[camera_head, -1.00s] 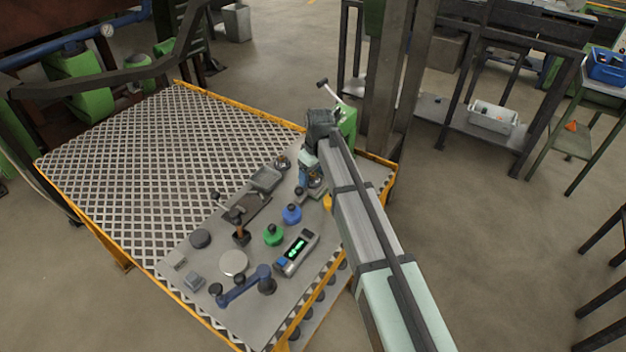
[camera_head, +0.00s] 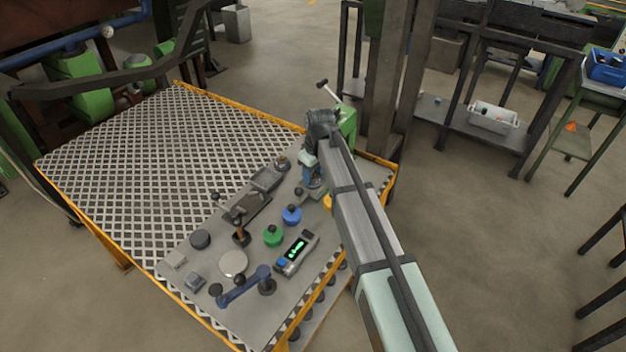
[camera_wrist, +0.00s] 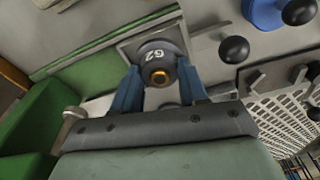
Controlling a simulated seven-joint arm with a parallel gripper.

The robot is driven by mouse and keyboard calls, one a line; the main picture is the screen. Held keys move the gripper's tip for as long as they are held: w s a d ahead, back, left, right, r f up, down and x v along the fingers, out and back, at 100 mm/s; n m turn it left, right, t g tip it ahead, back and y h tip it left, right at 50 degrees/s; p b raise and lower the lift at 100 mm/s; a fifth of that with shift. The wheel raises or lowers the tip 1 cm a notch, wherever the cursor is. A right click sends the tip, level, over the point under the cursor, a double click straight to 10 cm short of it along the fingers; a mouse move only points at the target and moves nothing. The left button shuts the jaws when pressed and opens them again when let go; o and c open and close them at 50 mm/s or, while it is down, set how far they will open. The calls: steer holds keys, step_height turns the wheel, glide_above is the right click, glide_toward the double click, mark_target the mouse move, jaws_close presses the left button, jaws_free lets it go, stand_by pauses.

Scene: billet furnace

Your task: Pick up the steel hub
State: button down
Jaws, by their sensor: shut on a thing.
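A dark grey round hub (camera_wrist: 158,55) marked "G2", with a brass-coloured bore, shows at the top middle of the wrist view. I take it to be the steel hub. My gripper (camera_wrist: 157,76) has its two blue fingers on either side of the hub and is shut on it. A pale square plate (camera_wrist: 128,52) shows behind the hub; I cannot tell whether the hub touches it.
On the grey worktop (camera_head: 210,271) to the left stand a blue knobbed weight (camera_head: 291,215), a green one (camera_head: 273,235), a meter with a lit display (camera_head: 296,252), a hammer (camera_head: 240,228) and a blue-handled tool (camera_head: 245,287). A green block (camera_head: 347,124) stands close behind the wrist.

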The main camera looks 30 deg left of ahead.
mark_target(317, 178)
step_height(317, 178, up, 9)
steer(key=shift+f, duration=0.1)
steer(key=shift+n, duration=0.6)
steer(key=shift+f, duration=4.25)
steer(key=c, duration=0.6)
jaws_free()
steer(key=shift+f, duration=0.1)
step_height(317, 178, up, 12)
steer(key=d, duration=0.1)
steer(key=shift+d, duration=0.25)
